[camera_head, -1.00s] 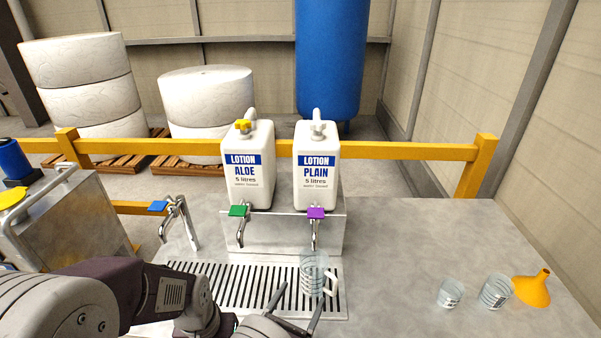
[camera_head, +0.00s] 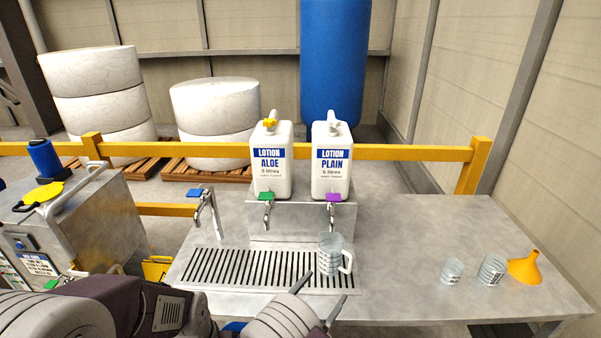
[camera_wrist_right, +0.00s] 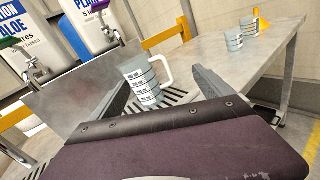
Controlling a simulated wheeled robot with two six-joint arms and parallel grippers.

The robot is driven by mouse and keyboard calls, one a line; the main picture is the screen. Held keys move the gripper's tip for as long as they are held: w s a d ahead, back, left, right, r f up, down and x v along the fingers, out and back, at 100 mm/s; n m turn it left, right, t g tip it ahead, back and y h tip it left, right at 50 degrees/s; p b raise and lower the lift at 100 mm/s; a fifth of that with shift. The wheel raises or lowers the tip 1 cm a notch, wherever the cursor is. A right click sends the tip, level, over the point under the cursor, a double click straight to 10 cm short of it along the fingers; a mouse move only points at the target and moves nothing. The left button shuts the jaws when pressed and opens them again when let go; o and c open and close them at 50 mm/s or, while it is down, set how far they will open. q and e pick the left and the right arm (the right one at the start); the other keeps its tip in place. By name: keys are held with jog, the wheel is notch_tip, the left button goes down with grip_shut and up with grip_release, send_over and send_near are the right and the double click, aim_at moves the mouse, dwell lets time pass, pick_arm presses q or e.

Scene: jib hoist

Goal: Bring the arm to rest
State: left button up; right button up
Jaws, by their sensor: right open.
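My right gripper (camera_head: 324,287) is open and empty at the front edge of the bench, in front of a clear measuring jug. The jug (camera_head: 330,254) stands upright on the right end of the slotted drip tray (camera_head: 190,276), under the purple tap, with its handle to the right. In the right wrist view the jug (camera_wrist_right: 142,82) shows beyond and between my spread fingers (camera_wrist_right: 160,88), apart from them. My left gripper is not in view.
Two white lotion containers, Aloe (camera_head: 272,178) and Plain (camera_head: 331,178), stand on a metal stand behind the tray. Two small beakers (camera_head: 452,271) (camera_head: 491,270) and an orange funnel (camera_head: 524,267) are at right. A metal cabinet (camera_head: 85,225) is at left. The bench's middle right is clear.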

jog(key=s+d+r+m+g+h, duration=0.2)
jog(key=d+r+m+g, duration=0.25)
jog(key=d, duration=0.55)
jog(key=s+d+r+m+g+h, duration=0.2)
jog(key=s+d+r+m+g, duration=0.15)
jog(key=d+m+g, duration=0.45)
jog(key=s+d+m+g+y, duration=0.2)
jog(key=s+d, duration=0.3)
jog(key=d, duration=0.2)
jog(key=s+a+f+m+g+y, duration=0.1)
jog(key=s+f+m+y, duration=0.1)
jog(key=s+m+y, duration=0.3)
jog(key=s+a+f+m+g+y, duration=0.2)
jog(key=s, duration=0.4)
jog(key=w+a+f+m+t+y, duration=0.1)
jog(key=a+m+t+y, duration=0.1)
jog(key=a, duration=0.3)
jog(key=w+a+f+m+t+y, duration=0.1)
jog(key=a+f+m+t+y, duration=0.1)
jog(key=a, duration=0.3)
jog(key=shift+f+m+y, duration=0.25)
jog(key=shift+m+y, duration=0.6)
jog(key=shift+y, duration=0.05)
jog(key=shift+w+a, duration=0.1)
jog(key=shift+w, duration=0.05)
